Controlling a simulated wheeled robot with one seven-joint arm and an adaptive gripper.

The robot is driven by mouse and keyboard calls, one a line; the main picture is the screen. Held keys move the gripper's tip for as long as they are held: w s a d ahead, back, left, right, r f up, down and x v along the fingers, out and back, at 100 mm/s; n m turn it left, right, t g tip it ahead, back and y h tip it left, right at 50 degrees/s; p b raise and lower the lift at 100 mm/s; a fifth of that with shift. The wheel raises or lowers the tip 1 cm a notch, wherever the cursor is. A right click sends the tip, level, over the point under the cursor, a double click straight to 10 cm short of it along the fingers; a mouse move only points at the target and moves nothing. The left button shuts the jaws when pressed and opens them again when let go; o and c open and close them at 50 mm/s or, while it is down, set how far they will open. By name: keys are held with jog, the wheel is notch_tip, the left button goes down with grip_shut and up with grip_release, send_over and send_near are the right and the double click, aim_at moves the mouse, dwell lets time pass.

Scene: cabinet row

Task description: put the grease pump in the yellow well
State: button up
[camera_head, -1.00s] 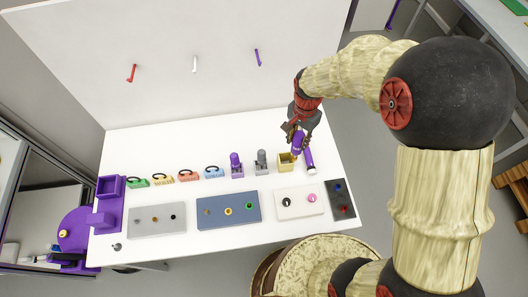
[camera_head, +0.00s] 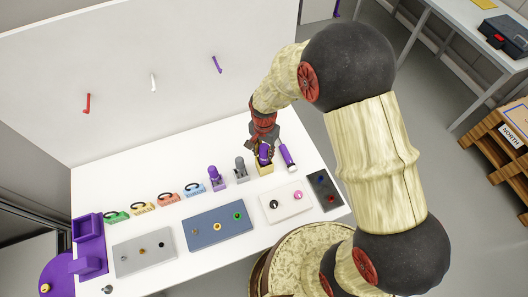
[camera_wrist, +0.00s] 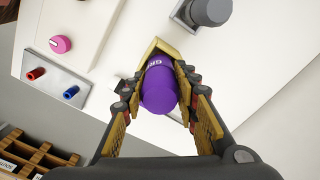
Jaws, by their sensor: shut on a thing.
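The grease pump (camera_wrist: 160,88) is a purple cylinder with pale letters, partly readable, on its side. My gripper (camera_wrist: 158,98) is shut on it, one finger on each side. The yellow well (camera_wrist: 172,46) shows at the far end of the pump in the wrist view, its rim partly hidden. In the head view the pump (camera_head: 265,153) stands roughly upright over the yellow well (camera_head: 265,169), with my gripper (camera_head: 260,147) around its upper part. I cannot tell whether its lower end is inside the well or just above it.
A purple tool with a white end (camera_head: 287,157) is close to the right of the well. A grey holder with a grey cylinder (camera_head: 241,168) is on its left, then a purple one (camera_head: 215,178). Button panels (camera_head: 286,202) line the table's front.

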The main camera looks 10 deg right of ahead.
jog(key=shift+f, duration=0.2)
jog(key=shift+f+b, duration=0.3)
jog(key=shift+f, duration=0.3)
jog(key=o, duration=1.1)
